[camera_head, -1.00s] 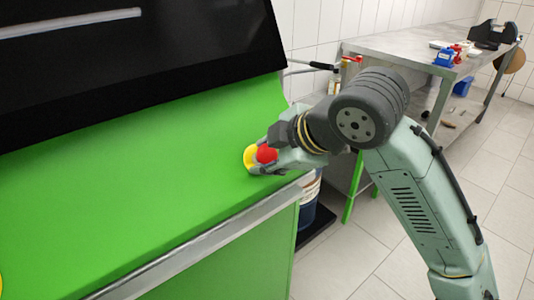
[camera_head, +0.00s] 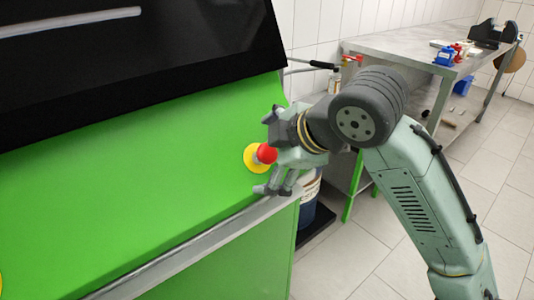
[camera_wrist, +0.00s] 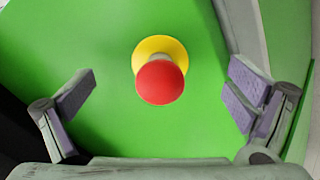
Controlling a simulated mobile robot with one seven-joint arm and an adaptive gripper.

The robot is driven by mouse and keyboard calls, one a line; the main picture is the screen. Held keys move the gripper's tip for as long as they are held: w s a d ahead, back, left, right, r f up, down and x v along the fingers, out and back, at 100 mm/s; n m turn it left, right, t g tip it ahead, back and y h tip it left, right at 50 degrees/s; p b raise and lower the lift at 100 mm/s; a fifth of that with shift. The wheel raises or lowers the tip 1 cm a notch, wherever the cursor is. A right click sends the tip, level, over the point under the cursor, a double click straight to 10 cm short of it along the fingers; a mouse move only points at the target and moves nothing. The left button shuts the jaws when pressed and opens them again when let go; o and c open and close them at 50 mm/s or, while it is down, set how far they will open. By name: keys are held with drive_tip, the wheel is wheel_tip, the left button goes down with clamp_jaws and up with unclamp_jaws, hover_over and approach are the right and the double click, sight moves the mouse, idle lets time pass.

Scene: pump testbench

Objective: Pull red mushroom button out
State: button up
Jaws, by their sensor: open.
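The red mushroom button (camera_head: 266,153) sits on a yellow round base (camera_head: 250,158) on the sloped green panel (camera_head: 130,185). My gripper (camera_head: 268,152) is open, with one finger above and one below the button in the head view. In the wrist view its fingers (camera_wrist: 160,97) are wide apart on either side of the cap and touch nothing.
A black screen (camera_head: 130,60) rises behind the green panel. A metal edge (camera_head: 200,245) runs along the panel's front. A steel workbench (camera_head: 410,50) with small red and blue items stands at the back right. Another yellow piece (camera_head: 1,283) shows at the left edge.

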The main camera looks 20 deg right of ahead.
drive_tip(key=p+v, duration=0.3)
drive_tip(key=v, duration=0.4)
drive_tip(key=shift+p, duration=0.35)
idle(0.4)
idle(0.3)
